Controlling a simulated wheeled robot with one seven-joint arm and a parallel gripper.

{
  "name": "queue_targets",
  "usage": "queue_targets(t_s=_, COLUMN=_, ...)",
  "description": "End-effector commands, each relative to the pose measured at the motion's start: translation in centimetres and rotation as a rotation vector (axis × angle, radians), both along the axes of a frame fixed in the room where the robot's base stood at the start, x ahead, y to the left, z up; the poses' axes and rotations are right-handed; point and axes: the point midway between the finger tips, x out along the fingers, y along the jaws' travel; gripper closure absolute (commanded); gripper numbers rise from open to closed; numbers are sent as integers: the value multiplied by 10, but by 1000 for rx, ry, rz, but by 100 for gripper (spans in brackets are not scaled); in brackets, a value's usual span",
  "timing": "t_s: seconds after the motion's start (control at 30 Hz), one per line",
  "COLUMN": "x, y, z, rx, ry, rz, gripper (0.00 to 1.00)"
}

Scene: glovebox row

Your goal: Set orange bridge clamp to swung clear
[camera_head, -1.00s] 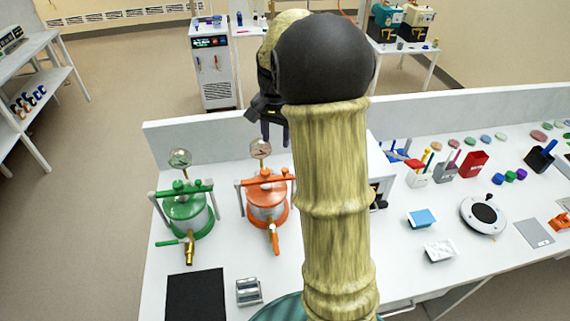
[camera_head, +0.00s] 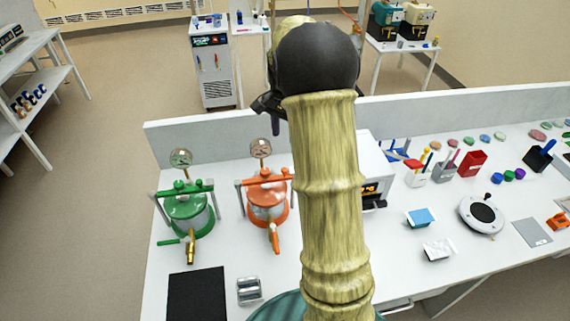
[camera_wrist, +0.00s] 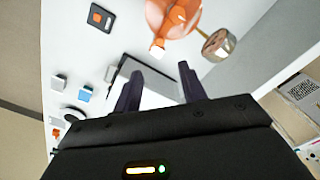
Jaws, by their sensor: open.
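The orange pressure pot (camera_head: 267,206) stands on the white bench, right of the green pot. Its orange bridge clamp (camera_head: 264,180) lies across the lid, with grey posts at the sides. A round gauge (camera_head: 260,148) rises behind the lid, and an orange handle hangs at the front. In the wrist view the orange pot (camera_wrist: 172,14) is at the top edge, partly cut off, with the gauge (camera_wrist: 218,43) beside it. My gripper (camera_wrist: 160,68) is open and empty, apart from the pot. In the head view my arm hides most of the gripper.
A green pot (camera_head: 188,212) with a brass spout stands close left. A white boxed device (camera_head: 371,170) is partly behind my arm on the right. A black mat (camera_head: 196,294) and a grey metal block (camera_head: 249,290) lie in front. The bench's raised back panel (camera_head: 210,134) runs behind the pots.

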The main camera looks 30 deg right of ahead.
Motion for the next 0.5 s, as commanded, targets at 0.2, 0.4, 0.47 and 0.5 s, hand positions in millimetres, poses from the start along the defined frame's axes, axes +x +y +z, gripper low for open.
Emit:
queue_targets(t_s=0.2, x=-1, y=0, z=-38, rx=2, ry=5, rz=-1, gripper=59)
queue_targets(t_s=0.4, x=-2, y=0, z=-73, rx=2, ry=6, rz=-1, gripper=59)
queue_targets(t_s=0.47, x=-1, y=0, z=-84, rx=2, ry=6, rz=-1, gripper=59)
queue_targets(t_s=0.5, x=-1, y=0, z=-91, rx=2, ry=5, rz=-1, gripper=59)
